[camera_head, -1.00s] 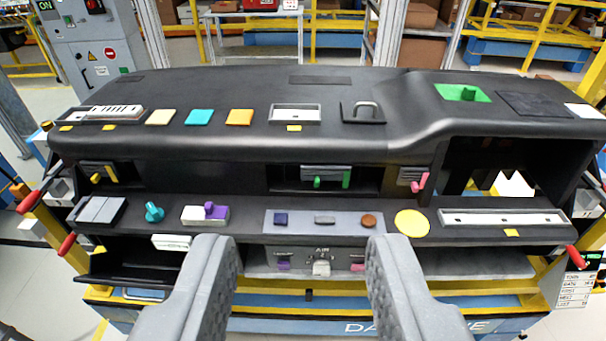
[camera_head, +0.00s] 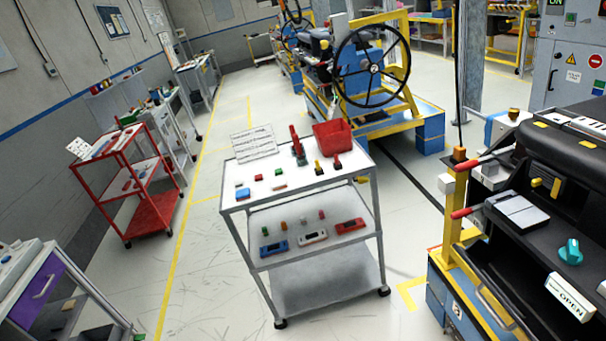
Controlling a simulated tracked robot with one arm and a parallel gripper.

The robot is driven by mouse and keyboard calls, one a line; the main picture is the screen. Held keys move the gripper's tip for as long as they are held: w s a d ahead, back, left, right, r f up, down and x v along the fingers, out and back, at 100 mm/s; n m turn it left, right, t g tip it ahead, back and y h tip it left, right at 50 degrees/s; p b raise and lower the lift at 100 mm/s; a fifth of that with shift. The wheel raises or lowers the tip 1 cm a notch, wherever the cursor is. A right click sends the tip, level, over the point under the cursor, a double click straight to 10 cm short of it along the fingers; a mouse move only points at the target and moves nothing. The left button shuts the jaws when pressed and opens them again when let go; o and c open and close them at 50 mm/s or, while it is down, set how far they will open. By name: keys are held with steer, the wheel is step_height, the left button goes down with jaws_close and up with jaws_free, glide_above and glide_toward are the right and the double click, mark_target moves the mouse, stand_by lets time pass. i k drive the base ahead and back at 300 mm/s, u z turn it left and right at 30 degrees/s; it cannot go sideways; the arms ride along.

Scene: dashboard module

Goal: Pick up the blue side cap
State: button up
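A small blue piece (camera_head: 242,193) lies on the top shelf of a white cart (camera_head: 300,181), near its left front corner. A larger blue piece with a dark inset (camera_head: 273,249) lies on the cart's lower shelf at the left, beside a white and a red one. I cannot tell from this distance which blue piece is the side cap. My gripper is not in view, and nothing of it shows near the cart.
The top shelf also bears a red bin (camera_head: 333,138) and a sign (camera_head: 252,141). The dashboard (camera_head: 545,225) stands close at the right. A red cart (camera_head: 137,181) is at the left. Clear floor surrounds the white cart.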

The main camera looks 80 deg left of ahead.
mark_target(244, 194)
steer(key=u, duration=0.45)
steer(key=i, duration=1.15)
steer(key=u, duration=0.75)
